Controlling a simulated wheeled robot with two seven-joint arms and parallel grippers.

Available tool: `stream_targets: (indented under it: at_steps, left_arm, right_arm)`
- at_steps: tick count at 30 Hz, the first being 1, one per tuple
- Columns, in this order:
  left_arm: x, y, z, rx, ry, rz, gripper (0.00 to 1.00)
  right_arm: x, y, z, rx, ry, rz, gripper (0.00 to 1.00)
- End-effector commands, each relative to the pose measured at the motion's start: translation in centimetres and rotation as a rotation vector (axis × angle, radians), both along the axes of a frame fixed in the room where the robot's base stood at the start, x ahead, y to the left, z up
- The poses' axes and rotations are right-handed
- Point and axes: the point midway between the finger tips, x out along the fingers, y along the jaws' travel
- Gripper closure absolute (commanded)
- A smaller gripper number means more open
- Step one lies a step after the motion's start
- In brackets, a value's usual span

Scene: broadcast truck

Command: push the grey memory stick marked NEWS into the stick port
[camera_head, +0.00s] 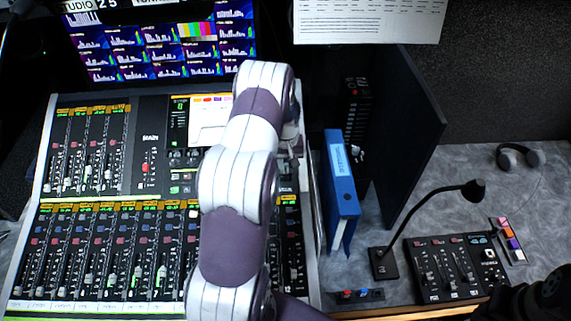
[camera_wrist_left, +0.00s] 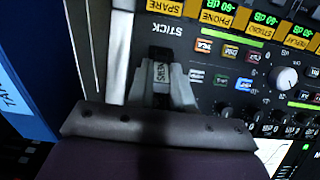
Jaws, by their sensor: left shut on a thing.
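The grey memory stick (camera_wrist_left: 159,72) marked NEWS shows in the left wrist view, between the fingers of my left gripper (camera_wrist_left: 162,90). The gripper is shut on it. The stick's far end is at the dark stick port (camera_wrist_left: 159,52), below the upside-down STICK label; I cannot tell whether it is inside or how deep. In the head view my left gripper (camera_head: 291,143) is partly hidden behind my arm, over the right side of the mixing console. The stick and port cannot be made out there.
The mixing console (camera_head: 104,203) fills the left. A blue binder (camera_head: 341,190) stands close right of the gripper; its blue side also shows in the wrist view. Further right are a gooseneck microphone (camera_head: 384,262), a small fader box (camera_head: 447,268) and headphones (camera_head: 519,157).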

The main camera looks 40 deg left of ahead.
Motion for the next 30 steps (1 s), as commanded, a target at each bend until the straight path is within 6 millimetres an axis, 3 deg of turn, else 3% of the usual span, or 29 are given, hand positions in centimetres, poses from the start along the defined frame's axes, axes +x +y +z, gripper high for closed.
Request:
stream_targets:
  at_steps: [6, 7, 9, 10, 20, 23, 30]
  left_arm:
    - [0.0, 0.0, -0.6, 0.0, 0.0, 0.0, 1.0]
    - [0.0, 0.0, -0.6, 0.0, 0.0, 0.0, 0.77]
    - [0.0, 0.0, -0.5, 0.0, 0.0, 0.0, 0.54]
    - [0.0, 0.0, -0.5, 0.0, 0.0, 0.0, 0.5]
    - [0.1, 0.0, -0.1, 0.001, -0.002, 0.0, 0.5]
    - [0.1, 0.1, 1.7, 0.002, -0.004, 0.0, 0.5]
    - [0.1, 0.0, 8.2, 0.003, -0.005, 0.0, 0.5]
  right_arm:
    - [0.0, 0.0, -0.5, 0.0, 0.0, 0.0, 0.57]
    - [0.0, 0.0, -0.5, 0.0, 0.0, 0.0, 0.57]
    - [0.0, 0.0, -0.4, 0.0, 0.0, 0.0, 0.57]
    - [0.0, 0.0, -0.4, 0.0, 0.0, 0.0, 0.57]
    - [0.0, 0.0, -0.6, 0.0, 0.0, 0.0, 0.57]
    - [0.0, 0.0, -1.2, 0.0, 0.0, 0.0, 0.57]
    - [0.0, 0.0, -2.8, 0.0, 0.0, 0.0, 0.57]
